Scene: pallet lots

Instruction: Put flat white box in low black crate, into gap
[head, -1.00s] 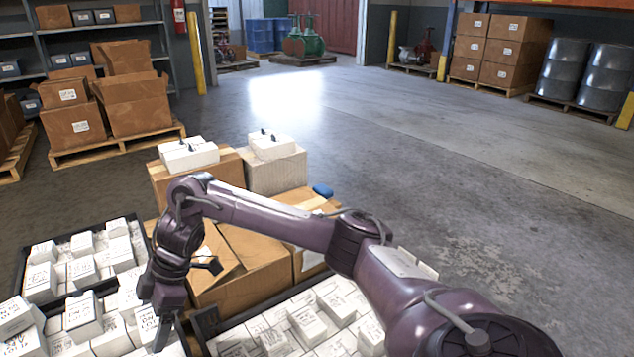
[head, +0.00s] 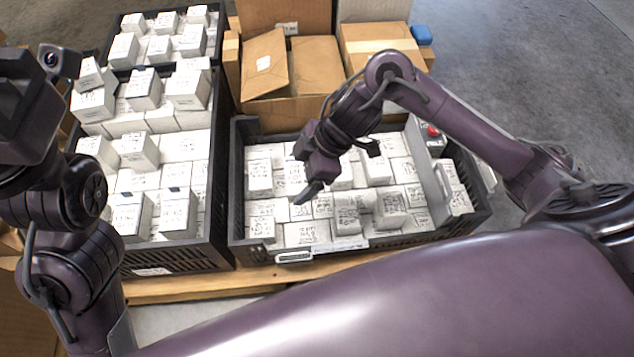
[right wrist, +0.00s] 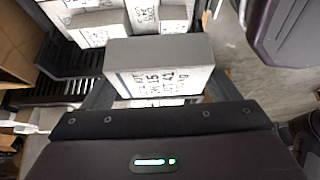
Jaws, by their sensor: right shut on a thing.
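The low black crate (head: 240,195) stands in the middle of the head view, filled with several white boxes at uneven heights. My right gripper (head: 308,192) is over the left-middle part of this crate, pointing down. In the right wrist view a flat white box (right wrist: 160,68) with printed lettering lies right in front of the gripper's body, and the gripper is shut on it. In the head view I cannot tell the held box from the boxes around it, and no gap shows clearly. My left gripper (head: 25,110) is at the left edge; its fingers cannot be made out.
A fuller black crate (head: 222,180) of white boxes stands close on the left, with another behind it. An open brown carton (head: 315,65) and other cartons stand behind the low crate. A grey divider (head: 427,175) crosses its right part. Free floor (head: 520,60) lies right.

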